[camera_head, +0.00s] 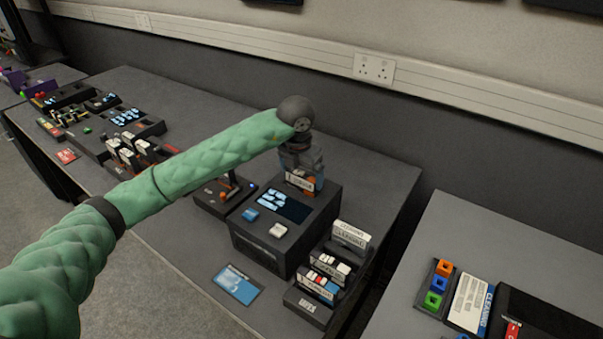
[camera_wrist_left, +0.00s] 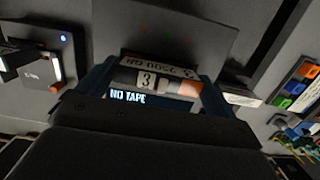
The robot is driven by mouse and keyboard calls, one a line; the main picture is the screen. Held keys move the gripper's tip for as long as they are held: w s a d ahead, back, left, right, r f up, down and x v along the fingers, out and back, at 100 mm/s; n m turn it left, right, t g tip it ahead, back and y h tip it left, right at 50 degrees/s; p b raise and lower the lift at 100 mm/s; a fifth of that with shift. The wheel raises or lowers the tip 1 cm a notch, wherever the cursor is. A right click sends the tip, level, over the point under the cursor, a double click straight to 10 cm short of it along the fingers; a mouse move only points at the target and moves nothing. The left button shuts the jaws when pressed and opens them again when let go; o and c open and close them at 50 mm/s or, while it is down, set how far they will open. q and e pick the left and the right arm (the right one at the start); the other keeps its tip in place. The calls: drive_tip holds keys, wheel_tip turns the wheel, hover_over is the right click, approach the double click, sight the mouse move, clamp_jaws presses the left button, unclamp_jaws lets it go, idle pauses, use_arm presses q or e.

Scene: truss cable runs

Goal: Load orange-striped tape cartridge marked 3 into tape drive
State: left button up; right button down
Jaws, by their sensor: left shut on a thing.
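The orange-striped cartridge marked 3 (camera_wrist_left: 147,79) is between my left gripper's blue fingers in the left wrist view. In the head view its pale label and orange end (camera_head: 300,182) show below my left gripper (camera_head: 303,172), which is shut on it. The gripper is over the back of the dark tape drive (camera_head: 262,250). The drive's lit screen (camera_head: 284,205) faces up; in the wrist view it reads "NO TAPE" (camera_wrist_left: 128,97). Whether the cartridge touches the drive, and the drive's slot, I cannot tell. My right gripper is not in view.
A rack (camera_head: 306,306) with several cartridges stands right of the drive. A blue card (camera_head: 237,284) lies in front. A small device with a blue light (camera_head: 226,195) stands left of the drive. A gap separates the right table (camera_head: 470,230).

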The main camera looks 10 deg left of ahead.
use_arm(q)
drive_tip(key=shift+f, duration=0.35)
idle(0.3)
drive_tip(key=o, duration=1.1)
drive_tip(key=shift+r, duration=0.15)
